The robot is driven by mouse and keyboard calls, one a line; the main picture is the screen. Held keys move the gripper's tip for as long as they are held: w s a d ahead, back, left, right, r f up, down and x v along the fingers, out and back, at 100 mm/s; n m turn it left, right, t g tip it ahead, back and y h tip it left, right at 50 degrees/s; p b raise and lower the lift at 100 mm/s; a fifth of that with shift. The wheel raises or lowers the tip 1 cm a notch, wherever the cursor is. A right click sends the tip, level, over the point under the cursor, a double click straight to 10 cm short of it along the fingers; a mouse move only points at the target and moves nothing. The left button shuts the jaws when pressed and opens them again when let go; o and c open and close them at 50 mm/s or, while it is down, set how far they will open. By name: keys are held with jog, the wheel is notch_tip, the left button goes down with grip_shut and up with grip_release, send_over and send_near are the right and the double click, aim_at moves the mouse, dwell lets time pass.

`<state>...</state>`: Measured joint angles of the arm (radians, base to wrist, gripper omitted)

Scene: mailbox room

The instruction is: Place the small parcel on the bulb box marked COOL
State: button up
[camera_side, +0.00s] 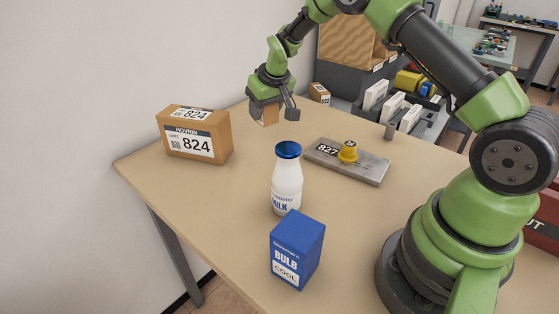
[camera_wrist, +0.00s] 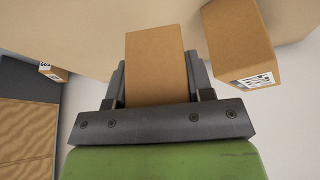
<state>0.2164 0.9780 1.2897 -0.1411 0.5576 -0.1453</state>
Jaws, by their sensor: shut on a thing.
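My gripper (camera_side: 271,108) is shut on a small brown parcel (camera_wrist: 157,66) and holds it above the far left part of the table. In the side view the parcel shows only partly between the fingers. The blue bulb box (camera_side: 297,249) marked COOL stands upright near the table's front edge, well in front of my gripper. Its top is bare. The bulb box does not show in the wrist view.
A milk bottle (camera_side: 287,178) with a blue cap stands behind the bulb box. A larger carton (camera_side: 194,135) marked 824 stands at the left. A grey plate (camera_side: 368,169) marked 827 bears a yellow knob (camera_side: 348,152). A small box (camera_side: 319,93) sits at the far edge.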

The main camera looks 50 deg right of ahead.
jog(key=s+a+r+m+g+h, duration=0.1)
jog(key=s+a+r+m, duration=0.3)
jog(key=a, duration=0.5)
jog(key=s+a+r+m+h, duration=0.1)
jog(key=s+a+r+m, duration=0.15)
jog(key=s+a, duration=0.5)
jog(key=s+a+r+m+g+h, duration=0.1)
jog(key=s+a+r+m+g, duration=0.1)
jog(key=s+m, duration=0.35)
jog(key=s+a+r+m+g+h, duration=0.1)
jog(key=s+a+r+m, duration=0.2)
jog(key=s, duration=0.5)
send_over(306, 222)
jog(key=a, duration=0.1)
jog(key=shift+m, duration=0.3)
jog(key=f, duration=0.5)
jog(key=shift+a+f, duration=0.2)
jog(key=shift+f, duration=0.15)
jog(key=shift+y, duration=0.3)
jog(key=shift+f, duration=2.2)
jog(key=o, duration=0.6)
jog(key=shift+f, duration=0.15)
jog(key=o, duration=0.4)
jog(key=shift+o, duration=0.2)
